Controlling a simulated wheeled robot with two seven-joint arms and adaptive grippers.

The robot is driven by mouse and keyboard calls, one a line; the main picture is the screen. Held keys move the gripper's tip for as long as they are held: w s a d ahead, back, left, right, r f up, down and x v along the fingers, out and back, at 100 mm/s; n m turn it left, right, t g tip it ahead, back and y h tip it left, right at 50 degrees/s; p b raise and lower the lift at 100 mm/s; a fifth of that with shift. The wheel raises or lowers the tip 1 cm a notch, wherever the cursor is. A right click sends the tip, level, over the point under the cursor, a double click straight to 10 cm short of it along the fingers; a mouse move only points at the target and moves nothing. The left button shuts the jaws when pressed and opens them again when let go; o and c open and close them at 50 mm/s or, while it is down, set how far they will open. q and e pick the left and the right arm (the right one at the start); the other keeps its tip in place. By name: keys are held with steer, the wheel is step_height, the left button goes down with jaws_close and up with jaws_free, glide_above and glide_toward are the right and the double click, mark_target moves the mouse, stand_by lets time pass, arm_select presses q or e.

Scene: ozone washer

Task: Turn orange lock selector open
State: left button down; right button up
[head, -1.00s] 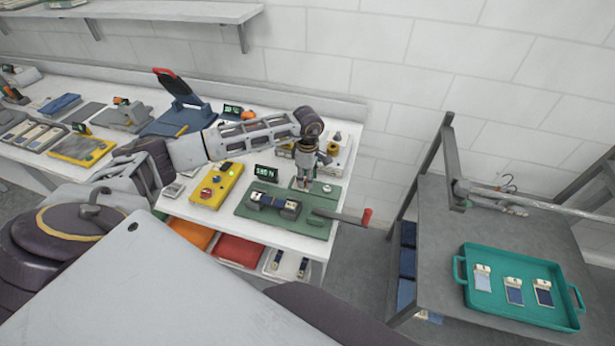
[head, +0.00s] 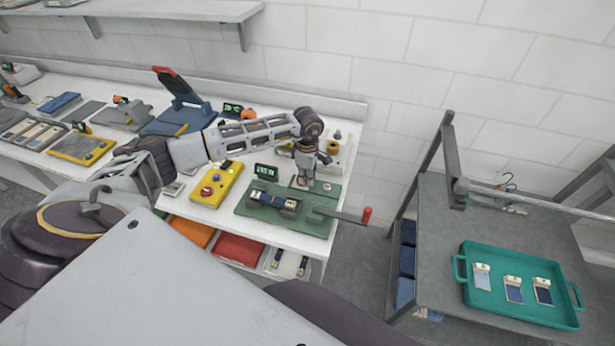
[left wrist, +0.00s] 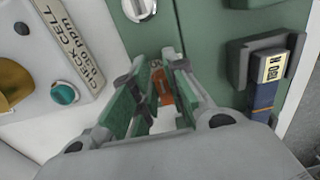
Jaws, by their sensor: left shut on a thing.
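The orange lock selector (left wrist: 164,90) shows between the fingers of my left gripper (left wrist: 157,82) in the left wrist view. That gripper is shut on it, and the fingers hide much of it. In the head view my left gripper (head: 303,184) points down at the back of the green fixture (head: 240,208), and the selector is hidden there. A dark blue part with pale ends (head: 273,203) lies in the fixture's cradle. It also shows at the right of the left wrist view (left wrist: 265,95). My right gripper is not visible.
A crank handle with a red knob (head: 367,214) sticks out right of the fixture. A yellow box with a red button (head: 229,180) stands at its left, a small display (head: 266,171) behind it. A teal tray (head: 495,306) with several pouches lies on the grey cart at right.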

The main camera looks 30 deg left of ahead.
arm_select(q)
steer(key=shift+w, duration=0.1)
steer(key=n+b, duration=0.2)
steer(key=n, duration=0.1)
steer(key=n+b, duration=0.1)
steer(key=shift+w+a+f, duration=0.1)
steer(key=shift+w+a, duration=0.05)
steer(key=shift+w, duration=0.15)
steer(key=n+b, duration=0.1)
steer(key=n, duration=0.3)
steer(key=n+b, duration=0.1)
steer(key=n, duration=0.1)
steer(key=shift+w+a+b, duration=0.3)
steer(key=shift+w+a, duration=0.05)
steer(key=shift+a, duration=0.05)
steer(key=n, duration=0.2)
steer(key=n+b, duration=0.1)
steer(key=n, duration=0.1)
steer(key=shift+a, duration=0.3)
steer(key=shift+a+n+b, duration=0.2)
steer(key=shift+n, duration=0.8)
steer(key=shift+a+n+b, duration=0.15)
steer(key=shift+n+b, duration=0.05)
steer(key=shift+n, duration=0.8)
steer(key=shift+r, duration=0.2)
steer(key=c, duration=1.4)
jaws_free()
